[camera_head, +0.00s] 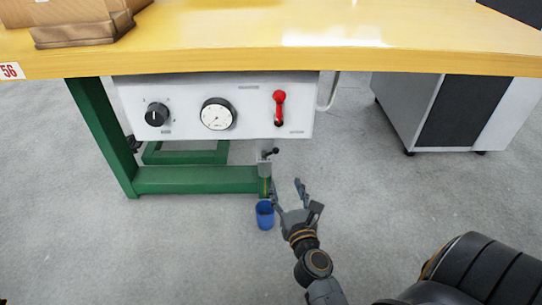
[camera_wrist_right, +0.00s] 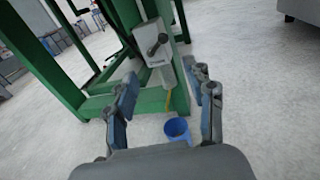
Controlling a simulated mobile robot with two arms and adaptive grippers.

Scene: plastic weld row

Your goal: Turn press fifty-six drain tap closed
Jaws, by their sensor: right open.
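The press marked 56 (camera_head: 10,71) has a white panel (camera_head: 182,118) under its yellow table. The drain tap (camera_head: 265,166) is a small grey body with a dark lever below the panel's right part, by the green leg. It also shows in the right wrist view (camera_wrist_right: 154,36), with its dark lever (camera_wrist_right: 158,46) slanting across its face. My right gripper (camera_head: 287,188) is open and empty, below and to the right of the tap. In the wrist view its fingers (camera_wrist_right: 165,86) stand apart, with the tap's lower end beyond them. My left gripper is out of view.
A blue cup (camera_head: 265,215) stands on the floor under the tap, with a thin yellow strip above it. A red lever (camera_head: 279,106), a gauge (camera_head: 217,114) and a black knob (camera_head: 157,114) are on the panel.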

